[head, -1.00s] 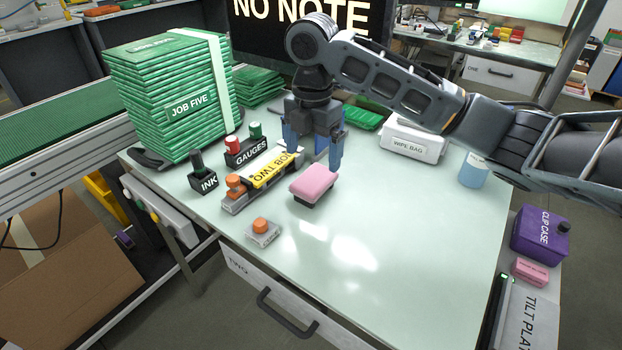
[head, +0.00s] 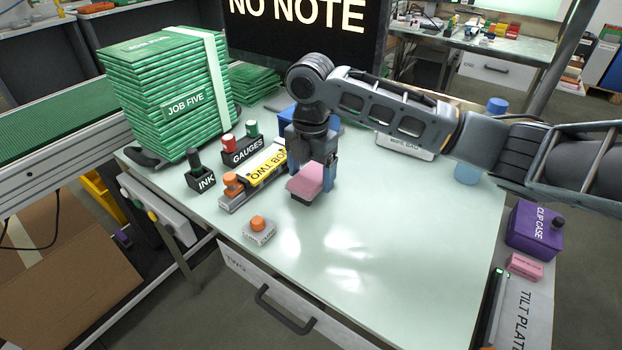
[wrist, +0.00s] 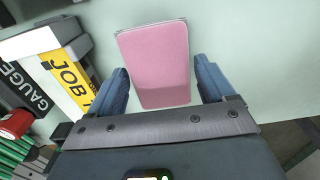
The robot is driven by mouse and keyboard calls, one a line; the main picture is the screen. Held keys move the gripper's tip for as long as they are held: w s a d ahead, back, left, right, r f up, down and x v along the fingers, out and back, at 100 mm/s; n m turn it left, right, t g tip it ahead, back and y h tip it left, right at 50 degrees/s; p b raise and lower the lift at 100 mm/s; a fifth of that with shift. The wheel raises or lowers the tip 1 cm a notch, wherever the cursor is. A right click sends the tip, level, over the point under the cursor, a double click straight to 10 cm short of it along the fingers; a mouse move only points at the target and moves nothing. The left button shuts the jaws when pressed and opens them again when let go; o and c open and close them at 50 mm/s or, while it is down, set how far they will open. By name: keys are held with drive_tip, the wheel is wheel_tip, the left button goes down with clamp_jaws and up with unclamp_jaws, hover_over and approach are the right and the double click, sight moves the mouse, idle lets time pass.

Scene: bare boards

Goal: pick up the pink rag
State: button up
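The pink rag (head: 306,180) is a folded pad that sits on a small dark base on the table, right of the yellow JOB TWO piece. My gripper (head: 314,174) is down at the rag, pointing downward, with one blue finger seen at its right side. In the wrist view the rag (wrist: 157,62) lies between my two fingers (wrist: 160,70), one on each side, with narrow gaps. The gripper looks open around it. In the head view the other finger is mostly hidden.
The JOB TWO piece (head: 271,168), GAUGES holder (head: 241,151) and INK holder (head: 202,180) stand to the left. A small block with an orange knob (head: 259,231) is nearer the front. A blue cup (head: 467,174) stands at the right. The front-right tabletop (head: 400,245) is clear.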

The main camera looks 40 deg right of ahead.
sight(314, 174)
drive_tip(key=c, duration=0.8)
drive_tip(key=shift+o, duration=0.2)
drive_tip(key=shift+r, duration=0.4)
drive_tip(key=r, duration=0.3)
drive_tip(key=shift+s+d+r, duration=0.15)
drive_tip(key=shift+d+r, duration=0.2)
drive_tip(key=s+d+r+b, duration=0.1)
drive_tip(key=s+d+r, duration=0.5)
drive_tip(key=d, duration=0.3)
drive_tip(key=shift+r, duration=0.3)
drive_tip(key=shift+d, duration=0.1)
